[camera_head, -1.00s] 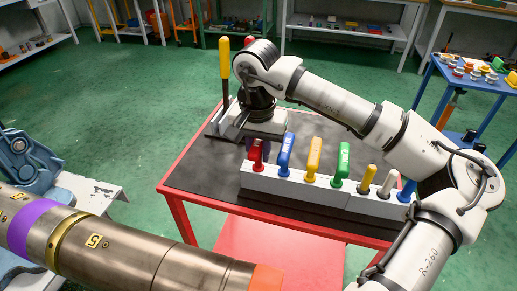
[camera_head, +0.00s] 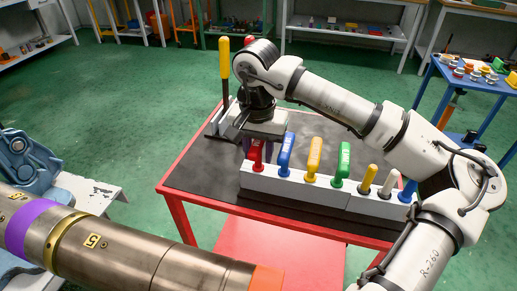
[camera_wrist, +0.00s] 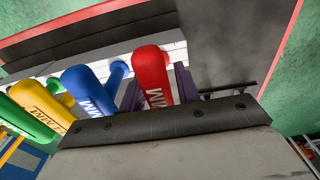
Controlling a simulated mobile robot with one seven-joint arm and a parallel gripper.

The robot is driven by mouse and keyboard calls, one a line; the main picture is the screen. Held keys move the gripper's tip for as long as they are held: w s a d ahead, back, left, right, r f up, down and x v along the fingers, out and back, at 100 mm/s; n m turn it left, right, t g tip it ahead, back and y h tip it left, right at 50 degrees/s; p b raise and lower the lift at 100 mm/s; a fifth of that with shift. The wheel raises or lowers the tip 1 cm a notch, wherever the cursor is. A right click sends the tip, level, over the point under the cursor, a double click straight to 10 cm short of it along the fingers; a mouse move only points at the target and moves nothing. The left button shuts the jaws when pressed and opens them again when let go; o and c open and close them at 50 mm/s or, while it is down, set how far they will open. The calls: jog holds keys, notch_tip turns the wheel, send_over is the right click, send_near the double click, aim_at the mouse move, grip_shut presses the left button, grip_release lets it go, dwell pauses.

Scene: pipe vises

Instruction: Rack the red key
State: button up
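The red key (camera_head: 257,154) stands at the left end of the white rack (camera_head: 300,187), with its handle up. In the wrist view the red key (camera_wrist: 151,75) shows between the two purple fingers of my gripper (camera_wrist: 158,93), one on each side. In the head view my gripper (camera_head: 252,143) is just behind and above the red key, its fingers partly hidden. The fingers lie close to the handle; I cannot tell whether they touch it. The lower end of the key is hidden.
Beside it in the rack stand a blue key (camera_head: 285,158), a yellow key (camera_head: 314,158) and a green key (camera_head: 342,162), with smaller handles further right. An upright yellow handle (camera_head: 224,60) is at the table's back left. A large pipe (camera_head: 130,250) crosses the lower left.

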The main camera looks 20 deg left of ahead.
jog(key=shift+o, duration=1.3)
jog(key=shift+r, duration=0.15)
notch_tip(320, 180, up, 14)
jog(key=shift+s+f, duration=0.2)
jog(key=shift+s, duration=0.15)
